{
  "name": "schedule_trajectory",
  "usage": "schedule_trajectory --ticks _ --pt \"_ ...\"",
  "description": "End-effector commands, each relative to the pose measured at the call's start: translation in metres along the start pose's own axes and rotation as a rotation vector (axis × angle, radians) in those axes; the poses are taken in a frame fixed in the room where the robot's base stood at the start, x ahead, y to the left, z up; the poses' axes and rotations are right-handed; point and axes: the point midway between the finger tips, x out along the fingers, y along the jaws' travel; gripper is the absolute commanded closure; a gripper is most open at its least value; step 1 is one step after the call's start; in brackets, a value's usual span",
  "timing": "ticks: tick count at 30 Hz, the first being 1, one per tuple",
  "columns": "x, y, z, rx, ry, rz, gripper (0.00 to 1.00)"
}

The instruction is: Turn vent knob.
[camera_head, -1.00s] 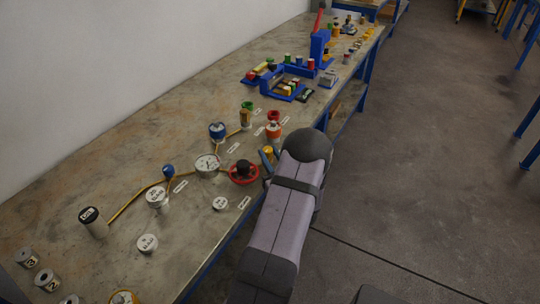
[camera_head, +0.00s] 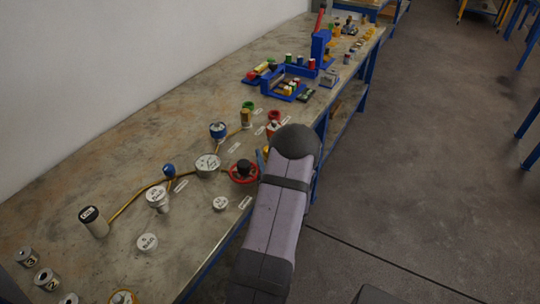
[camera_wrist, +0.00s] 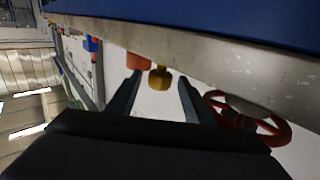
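A yellow knob (camera_wrist: 160,77), which looks like the vent knob, shows in the wrist view between the two fingers. In the head view only a bit of yellow (camera_head: 267,150) shows beside my arm. My gripper (camera_wrist: 159,84) is open, with its dark fingers on either side of the knob and a gap to each. I cannot tell how far the fingertips reach along it. In the head view my arm hides most of the gripper; a bluish finger (camera_head: 261,163) shows at its left edge.
A red handwheel (camera_head: 243,172) stands close left of the gripper; it also shows in the wrist view (camera_wrist: 247,118). A gauge (camera_head: 208,165) and brass pipes lie left. The bench's front edge runs below my arm.

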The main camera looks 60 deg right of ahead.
Motion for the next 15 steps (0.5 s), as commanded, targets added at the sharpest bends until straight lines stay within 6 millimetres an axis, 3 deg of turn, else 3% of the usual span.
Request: schedule_trajectory --ticks 9,15 --pt "-0.002 0.000 0.001 0.001 -0.001 0.001 0.54" --pt "-0.019 0.001 0.002 0.001 -0.001 0.002 0.54"
